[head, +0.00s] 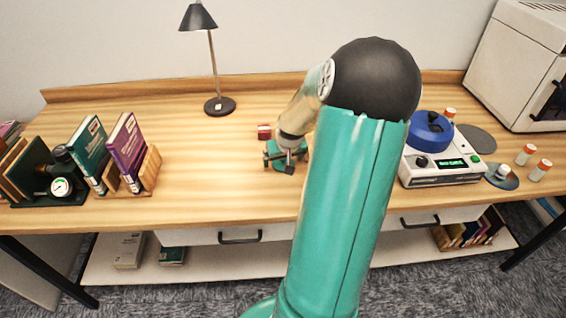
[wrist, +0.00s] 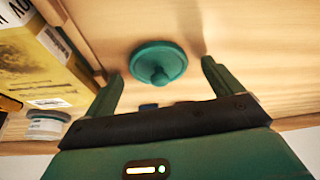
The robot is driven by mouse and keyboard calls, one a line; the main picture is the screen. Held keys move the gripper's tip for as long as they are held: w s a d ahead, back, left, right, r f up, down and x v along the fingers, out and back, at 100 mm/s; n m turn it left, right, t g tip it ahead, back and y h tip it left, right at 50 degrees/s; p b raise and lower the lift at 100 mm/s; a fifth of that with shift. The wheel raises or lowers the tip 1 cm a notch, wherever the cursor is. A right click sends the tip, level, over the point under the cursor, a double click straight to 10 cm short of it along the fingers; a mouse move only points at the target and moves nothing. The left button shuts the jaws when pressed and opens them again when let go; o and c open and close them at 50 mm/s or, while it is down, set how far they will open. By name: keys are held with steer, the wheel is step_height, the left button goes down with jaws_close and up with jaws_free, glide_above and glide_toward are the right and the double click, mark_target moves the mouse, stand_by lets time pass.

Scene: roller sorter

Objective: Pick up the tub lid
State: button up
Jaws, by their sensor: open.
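My gripper (wrist: 160,69) is open and empty, with one dark green finger on each side of the lid in the picture. I see no contact between fingers and lid; the height gap is hard to tell. In the head view my gripper (head: 286,158) is low over the middle of the desk, and I cannot make out the lid apart from it there.
A small red item (head: 264,131) lies just behind my gripper. Books in a wooden holder (head: 150,172) stand at left, near a lamp (head: 219,105). A device with a blue top (head: 430,132) and orange-capped bottles (head: 525,154) are at right. The desk between books and gripper is clear.

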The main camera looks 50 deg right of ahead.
steer(key=c, duration=1.1)
steer(key=shift+o, duration=0.2)
steer(key=shift+r, duration=0.1)
